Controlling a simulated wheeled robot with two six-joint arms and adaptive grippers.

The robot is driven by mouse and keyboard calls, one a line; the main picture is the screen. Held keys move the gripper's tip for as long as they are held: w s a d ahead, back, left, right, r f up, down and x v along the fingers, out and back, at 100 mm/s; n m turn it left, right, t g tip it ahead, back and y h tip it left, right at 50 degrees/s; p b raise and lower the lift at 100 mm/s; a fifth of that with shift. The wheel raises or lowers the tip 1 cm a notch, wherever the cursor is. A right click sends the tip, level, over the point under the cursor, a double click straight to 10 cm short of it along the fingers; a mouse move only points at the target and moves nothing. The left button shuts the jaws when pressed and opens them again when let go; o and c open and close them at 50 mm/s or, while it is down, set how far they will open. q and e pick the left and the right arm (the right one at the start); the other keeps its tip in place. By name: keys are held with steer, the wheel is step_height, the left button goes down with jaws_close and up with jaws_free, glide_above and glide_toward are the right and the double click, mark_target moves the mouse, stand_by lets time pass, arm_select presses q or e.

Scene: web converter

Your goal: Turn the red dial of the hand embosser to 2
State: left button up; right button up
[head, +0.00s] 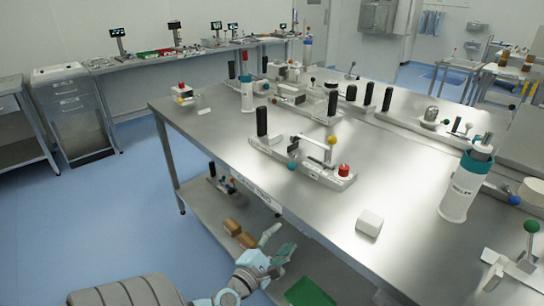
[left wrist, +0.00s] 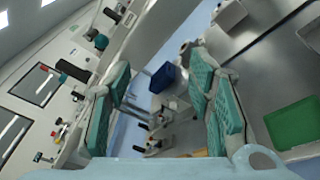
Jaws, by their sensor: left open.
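A red dial (head: 343,170) sits at the right end of a pale metal device on the steel bench, which I take to be the hand embosser (head: 300,163). The device also has a tall black handle, a yellow ball and a teal ball. Any marks on the dial are too small to read. My left gripper (head: 280,243) is below and left of the device, out beyond the bench's near edge and apart from the dial. Its teal-padded fingers are spread and empty in the left wrist view (left wrist: 166,85). My right gripper is not in view.
A white block (head: 369,223) and a white-and-teal cylinder (head: 459,195) stand right of the device. Another red-topped piece (head: 182,87) is at the bench's far left corner. The lower shelf (head: 215,215) holds brown blocks and a green tray (head: 308,293). Bare benchtop lies around the device.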

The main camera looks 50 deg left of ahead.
arm_select(q)
steer(key=f+m, duration=0.1)
steer(key=s+f+m, duration=0.1)
steer(key=f, duration=0.1)
steer(key=f+m, duration=0.2)
steer(key=shift+s+d+g+h, duration=0.15)
steer(key=shift+g+h, duration=0.15)
steer(key=shift+g, duration=0.1)
